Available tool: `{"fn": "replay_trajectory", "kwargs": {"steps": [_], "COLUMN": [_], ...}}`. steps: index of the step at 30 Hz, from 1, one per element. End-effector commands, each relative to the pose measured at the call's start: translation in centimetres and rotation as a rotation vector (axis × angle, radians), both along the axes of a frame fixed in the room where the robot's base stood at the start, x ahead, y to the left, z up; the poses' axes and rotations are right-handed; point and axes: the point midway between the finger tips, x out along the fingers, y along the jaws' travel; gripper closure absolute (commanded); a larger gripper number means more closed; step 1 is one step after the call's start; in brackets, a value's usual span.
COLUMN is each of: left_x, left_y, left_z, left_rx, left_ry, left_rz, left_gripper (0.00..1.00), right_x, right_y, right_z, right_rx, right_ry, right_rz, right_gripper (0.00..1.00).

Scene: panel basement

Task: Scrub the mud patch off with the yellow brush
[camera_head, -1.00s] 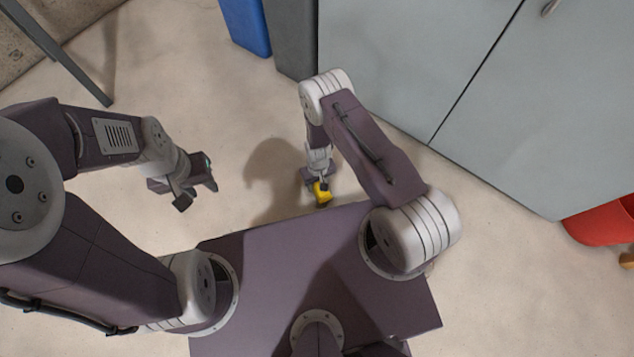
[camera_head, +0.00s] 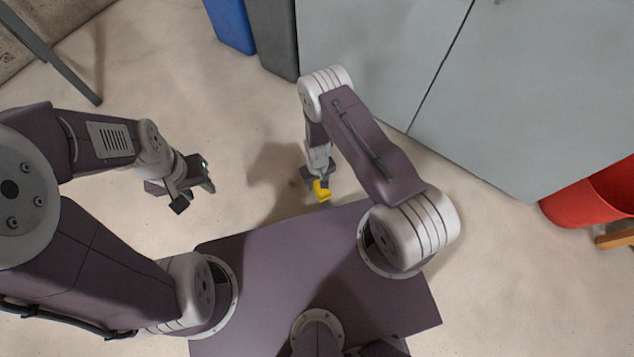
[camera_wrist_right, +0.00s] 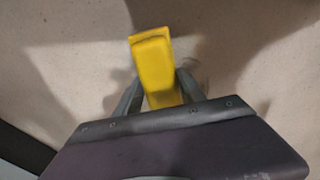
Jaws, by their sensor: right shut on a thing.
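The yellow brush (camera_head: 322,190) is in my right gripper (camera_head: 319,180), in front of my base. In the right wrist view the yellow brush (camera_wrist_right: 153,62) sits between the two fingers of my right gripper (camera_wrist_right: 156,90), which is shut on it. Pale floor shows beyond the brush. My left gripper (camera_head: 194,196) hangs over the floor at the left, with its fingers apart and nothing between them. I cannot make out a mud patch in either view.
A grey cabinet (camera_head: 470,90) stands at the upper right, with a red bin (camera_head: 585,200) beside it. A blue bin (camera_head: 230,22) and a dark grey bin (camera_head: 271,35) stand at the top. A dark metal leg (camera_head: 50,50) is at the upper left. Floor between is clear.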

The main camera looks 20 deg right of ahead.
Motion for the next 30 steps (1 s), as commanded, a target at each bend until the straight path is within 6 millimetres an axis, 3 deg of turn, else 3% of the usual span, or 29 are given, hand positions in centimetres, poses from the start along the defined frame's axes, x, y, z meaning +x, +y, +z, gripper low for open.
{"fn": "replay_trajectory", "kwargs": {"steps": [1,16,30], "left_x": [0.0,0.0,0.0], "left_y": [0.0,0.0,0.0], "left_z": [0.9,5.1,5.6], "left_rx": [0.0,0.0,0.0], "left_ry": [0.0,0.0,0.0], "left_rz": [0.0,0.0,0.0], "left_gripper": [0.64,0.64,0.64], "right_x": [0.0,0.0,0.0], "right_y": [0.0,-0.3,-0.3], "right_z": [1.7,5.9,6.4], "right_rx": [0.0,0.0,0.0], "right_ry": [-0.001,0.0,0.0], "right_rz": [0.0,-0.001,-0.003], "right_gripper": [1.0,1.0,1.0]}}
